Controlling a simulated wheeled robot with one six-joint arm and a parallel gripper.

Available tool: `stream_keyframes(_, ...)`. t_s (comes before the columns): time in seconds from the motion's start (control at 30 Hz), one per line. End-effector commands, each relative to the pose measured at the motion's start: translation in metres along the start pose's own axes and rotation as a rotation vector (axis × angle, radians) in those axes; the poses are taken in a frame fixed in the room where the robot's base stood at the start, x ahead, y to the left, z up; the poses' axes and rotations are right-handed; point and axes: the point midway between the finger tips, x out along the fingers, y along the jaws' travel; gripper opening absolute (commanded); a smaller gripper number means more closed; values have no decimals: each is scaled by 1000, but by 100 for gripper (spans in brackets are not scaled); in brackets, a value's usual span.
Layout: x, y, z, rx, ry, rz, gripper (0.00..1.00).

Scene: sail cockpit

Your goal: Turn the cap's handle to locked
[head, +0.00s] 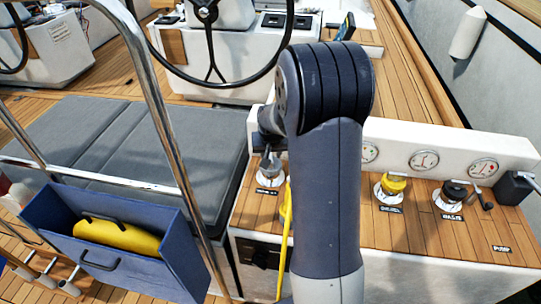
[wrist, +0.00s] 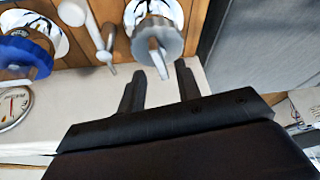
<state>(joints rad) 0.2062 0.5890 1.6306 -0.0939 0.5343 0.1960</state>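A grey cap (head: 269,168) sits on a round bright plate on the wooden deck panel, with a small dark label in front of it that I cannot read. In the wrist view, the grey cap (wrist: 158,35) is at the top middle, and its narrow upright handle (wrist: 156,57) points toward my gripper. My gripper (wrist: 161,70) is open, its two dark fingers apart, with the handle's end roughly between the fingertips. I cannot tell whether they touch it. In the head view, my arm hides most of the gripper. The handle's lock marks are not readable.
A yellow cap (head: 392,185) and a black cap (head: 453,193) stand farther right, before a white gauge panel (head: 440,140). A steel rail (head: 160,110) and grey cushion (head: 130,140) are left.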

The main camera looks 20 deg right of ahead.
Motion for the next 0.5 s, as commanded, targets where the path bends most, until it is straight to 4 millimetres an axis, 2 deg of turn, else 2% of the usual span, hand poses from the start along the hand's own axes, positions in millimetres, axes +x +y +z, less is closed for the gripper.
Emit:
stream_keyframes(0.2, 22, 0, 0, 0, 0, 0, 32)
stream_keyframes(0.5, 28, 0, 0, 0, 1, 0, 32)
